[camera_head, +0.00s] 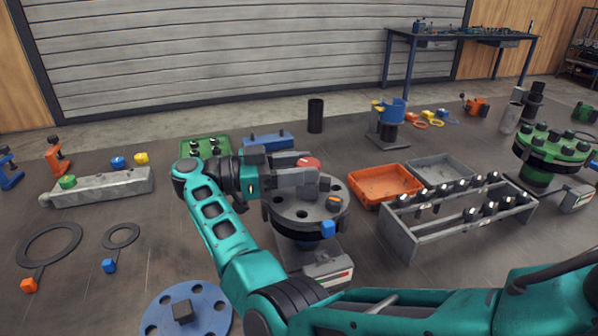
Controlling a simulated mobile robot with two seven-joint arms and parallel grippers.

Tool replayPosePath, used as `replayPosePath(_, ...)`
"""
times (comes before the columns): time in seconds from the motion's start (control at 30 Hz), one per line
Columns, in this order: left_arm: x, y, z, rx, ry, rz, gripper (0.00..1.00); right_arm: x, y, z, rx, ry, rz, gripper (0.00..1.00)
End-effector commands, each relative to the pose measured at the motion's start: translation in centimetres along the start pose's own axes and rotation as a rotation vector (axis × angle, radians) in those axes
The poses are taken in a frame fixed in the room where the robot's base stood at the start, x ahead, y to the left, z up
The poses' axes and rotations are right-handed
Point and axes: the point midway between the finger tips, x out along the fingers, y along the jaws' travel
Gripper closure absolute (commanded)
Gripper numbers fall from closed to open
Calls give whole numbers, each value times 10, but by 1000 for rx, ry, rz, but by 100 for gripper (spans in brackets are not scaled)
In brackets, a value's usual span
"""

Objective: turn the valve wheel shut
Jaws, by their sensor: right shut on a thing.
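A grey round flange (335,209) with bolt holes sits on a short pipe stand, right of the middle of the head view. A small red round part (308,163), which looks like the valve wheel, shows above it and is partly hidden by my gripper. My right gripper (312,177) reaches in from the left over the flange. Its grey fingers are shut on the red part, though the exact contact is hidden. A blue block (328,229) is at the flange's front edge. My left gripper is not in view.
An orange tray (365,198), a grey tray (436,160) and a metal rack of bolts (413,252) stand to the right. A green flanged pipe (543,153) is at the far right. A blue disc (158,322) lies in front; two dark rings lie left.

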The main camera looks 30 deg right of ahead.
Motion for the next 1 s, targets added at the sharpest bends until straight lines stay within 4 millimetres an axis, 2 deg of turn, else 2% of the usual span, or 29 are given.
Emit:
replayPosePath(0.47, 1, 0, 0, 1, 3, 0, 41, 2, -1, -1, 5, 3, 19, 84)
replayPosePath(0.5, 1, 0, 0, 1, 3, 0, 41, 2, -1, -1, 5, 3, 19, 52)
replayPosePath(0.77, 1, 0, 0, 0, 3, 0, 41, 1, 0, -1, 3, 2, 17, 28)
replayPosePath(1.0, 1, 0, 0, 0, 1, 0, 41, 1, 0, 0, 2, 1, 16, 28)
